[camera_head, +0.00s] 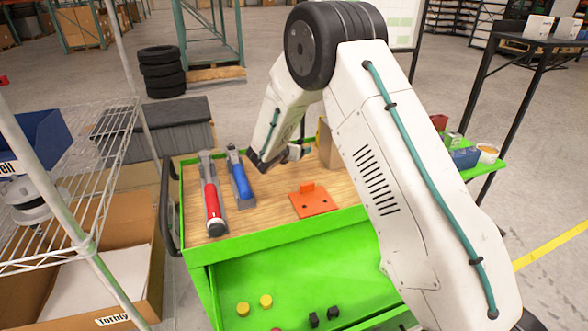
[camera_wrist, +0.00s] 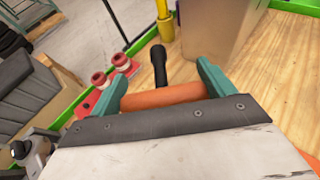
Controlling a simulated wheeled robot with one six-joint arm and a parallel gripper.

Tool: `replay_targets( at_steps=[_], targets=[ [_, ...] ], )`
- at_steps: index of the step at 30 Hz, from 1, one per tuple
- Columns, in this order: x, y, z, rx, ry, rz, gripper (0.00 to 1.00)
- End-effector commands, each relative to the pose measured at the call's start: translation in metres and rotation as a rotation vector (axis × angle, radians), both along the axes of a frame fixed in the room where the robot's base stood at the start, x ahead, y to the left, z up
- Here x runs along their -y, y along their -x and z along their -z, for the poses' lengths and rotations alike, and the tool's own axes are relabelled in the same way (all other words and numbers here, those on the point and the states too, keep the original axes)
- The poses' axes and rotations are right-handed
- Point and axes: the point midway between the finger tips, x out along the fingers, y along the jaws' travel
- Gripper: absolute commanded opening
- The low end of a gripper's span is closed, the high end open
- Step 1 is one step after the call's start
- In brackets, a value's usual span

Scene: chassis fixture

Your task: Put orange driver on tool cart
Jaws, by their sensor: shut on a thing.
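The orange driver (camera_wrist: 163,96) lies crosswise between the teal fingers of my gripper (camera_wrist: 160,84) in the wrist view. The gripper is shut on its orange handle, and a black part points away from the gripper. The tool cart (camera_head: 285,234) is green with a wooden top (camera_head: 262,207). The wrist view shows the wooden top (camera_wrist: 285,75) below and beyond the gripper. I cannot tell whether the driver touches it.
A red tool (camera_head: 211,205) and a blue tool (camera_head: 240,180) lie at the cart's left. An orange plate (camera_head: 314,201) lies near the front. A cardboard box (camera_wrist: 212,40) and a yellow post (camera_wrist: 166,22) stand beyond the gripper. A wire shelf (camera_head: 95,165) is left of the cart.

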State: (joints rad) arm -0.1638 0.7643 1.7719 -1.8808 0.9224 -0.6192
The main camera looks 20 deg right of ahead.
Motion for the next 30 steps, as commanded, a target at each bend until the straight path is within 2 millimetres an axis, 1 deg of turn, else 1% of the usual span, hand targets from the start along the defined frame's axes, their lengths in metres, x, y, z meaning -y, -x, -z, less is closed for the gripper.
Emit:
replay_targets(
  at_steps=[1,4,6,13,18,29,30],
  targets=[
    [0.000,0.000,0.012,-0.005,0.002,-0.001,0.58],
    [0.000,0.000,0.031,-0.005,0.001,0.000,0.58],
    [0.000,0.000,0.040,-0.003,0.000,-0.001,0.58],
    [0.000,0.001,0.058,-0.002,0.000,0.001,0.58],
    [0.000,0.000,0.083,-0.002,0.001,0.000,0.58],
    [0.000,0.000,0.087,-0.001,0.000,0.000,0.58],
    [0.000,0.000,0.087,-0.001,-0.001,0.000,0.87]
  ],
)
